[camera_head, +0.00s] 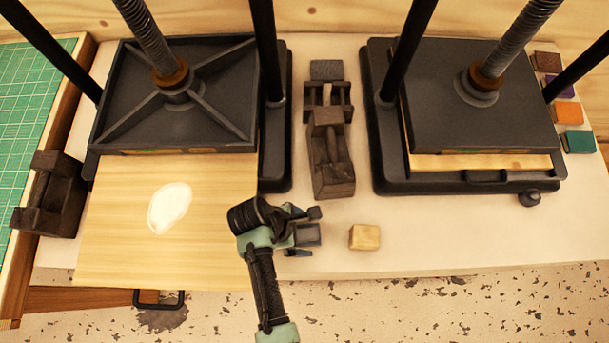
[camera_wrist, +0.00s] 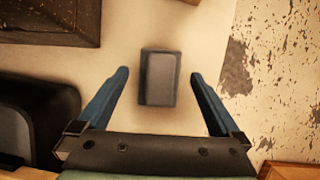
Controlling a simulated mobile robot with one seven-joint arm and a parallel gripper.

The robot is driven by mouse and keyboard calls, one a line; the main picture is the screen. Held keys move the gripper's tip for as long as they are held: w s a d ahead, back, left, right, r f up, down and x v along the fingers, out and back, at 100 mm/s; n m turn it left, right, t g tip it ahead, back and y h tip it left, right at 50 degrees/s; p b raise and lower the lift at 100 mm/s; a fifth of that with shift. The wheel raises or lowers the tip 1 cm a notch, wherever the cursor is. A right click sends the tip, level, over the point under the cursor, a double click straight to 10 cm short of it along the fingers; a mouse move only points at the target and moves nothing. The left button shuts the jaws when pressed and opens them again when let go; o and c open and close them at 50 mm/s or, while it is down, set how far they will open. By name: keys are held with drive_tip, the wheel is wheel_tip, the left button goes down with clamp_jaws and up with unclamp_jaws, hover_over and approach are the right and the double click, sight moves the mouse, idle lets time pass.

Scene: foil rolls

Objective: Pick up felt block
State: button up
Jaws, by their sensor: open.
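The felt block is a small dark grey block (camera_head: 307,235) on the pale tabletop, between the two presses and near the front edge. In the wrist view the grey block (camera_wrist: 158,78) lies between the two fingers, with a clear gap on both sides. My gripper (camera_head: 304,233) is open and empty, pointing right and down. Its blue-green fingers also show in the wrist view (camera_wrist: 160,72), one on each side of the block, not touching it. I cannot tell how far the fingertips are above the table.
A tan block (camera_head: 364,237) sits just right of the grey block. Dark wooden tools (camera_head: 331,160) stand behind, between the left press (camera_head: 115,100) and right press (camera_head: 385,180). A wooden board (camera_head: 110,235) with a white patch lies left. The front right tabletop is clear.

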sight(305, 233)
drive_tip(key=shift+d+f, duration=0.2)
drive_tip(key=shift+f, duration=0.25)
drive_tip(key=c, duration=1.4)
wheel_tip(305, 233, up, 10)
drive_tip(key=shift+r, duration=0.1)
